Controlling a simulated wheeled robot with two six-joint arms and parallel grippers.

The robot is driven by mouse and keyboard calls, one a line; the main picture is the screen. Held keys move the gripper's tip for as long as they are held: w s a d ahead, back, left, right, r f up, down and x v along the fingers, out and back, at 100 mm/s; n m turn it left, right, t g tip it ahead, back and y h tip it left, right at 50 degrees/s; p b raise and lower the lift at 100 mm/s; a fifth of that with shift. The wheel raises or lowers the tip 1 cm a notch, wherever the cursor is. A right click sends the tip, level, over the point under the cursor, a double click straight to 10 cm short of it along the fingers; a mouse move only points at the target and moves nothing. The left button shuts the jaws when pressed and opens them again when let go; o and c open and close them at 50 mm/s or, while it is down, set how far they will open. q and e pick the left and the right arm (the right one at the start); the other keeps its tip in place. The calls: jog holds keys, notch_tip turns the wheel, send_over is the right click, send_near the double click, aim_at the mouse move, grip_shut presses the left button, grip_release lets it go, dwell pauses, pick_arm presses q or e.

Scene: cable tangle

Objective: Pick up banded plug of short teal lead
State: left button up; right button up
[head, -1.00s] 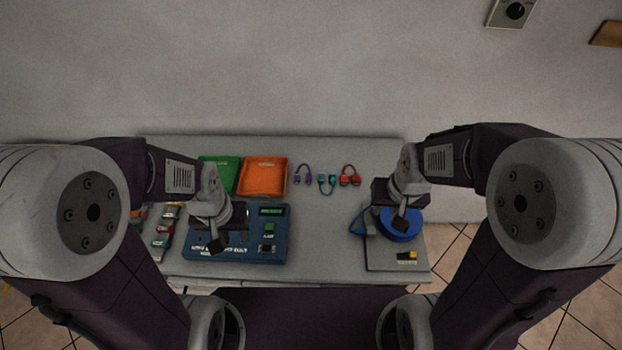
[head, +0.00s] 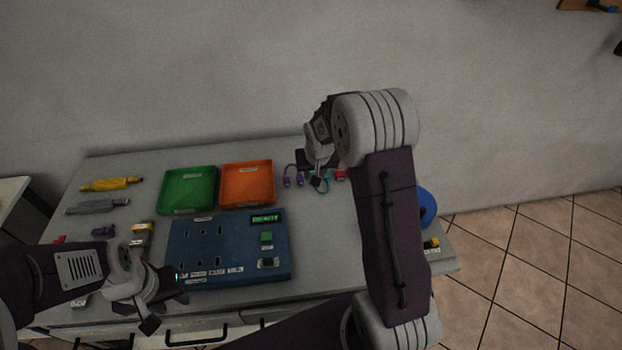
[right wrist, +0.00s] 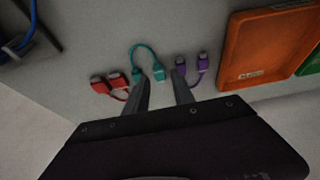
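The short teal lead (right wrist: 145,47) lies on the table in an arch with a teal plug at each end. One plug (right wrist: 158,73) is just beyond and between the open fingers of my right gripper (right wrist: 161,78); the other plug (right wrist: 137,75) is by the tip of the left-hand finger. I cannot tell which plug is banded. In the head view the right gripper (head: 317,178) is over the teal lead (head: 323,186) and partly hides it. My left gripper (head: 178,287) is at the blue panel's left front corner; its fingers do not show clearly.
A red lead (right wrist: 98,85) lies left of the teal one and a purple lead (right wrist: 203,59) right of it, both close by. An orange tray (head: 247,202) and a green tray (head: 188,209) stand behind the blue panel (head: 182,238). A blue coil (head: 428,205) is at right.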

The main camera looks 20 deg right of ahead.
jog(key=shift+w+d+f, duration=0.15)
jog(key=shift+d+f, duration=0.2)
jog(key=shift+f, duration=0.05)
jog(key=x, duration=0.5)
jog(key=shift+w, duration=0.15)
jog(key=shift+r, duration=0.15)
grip_shut()
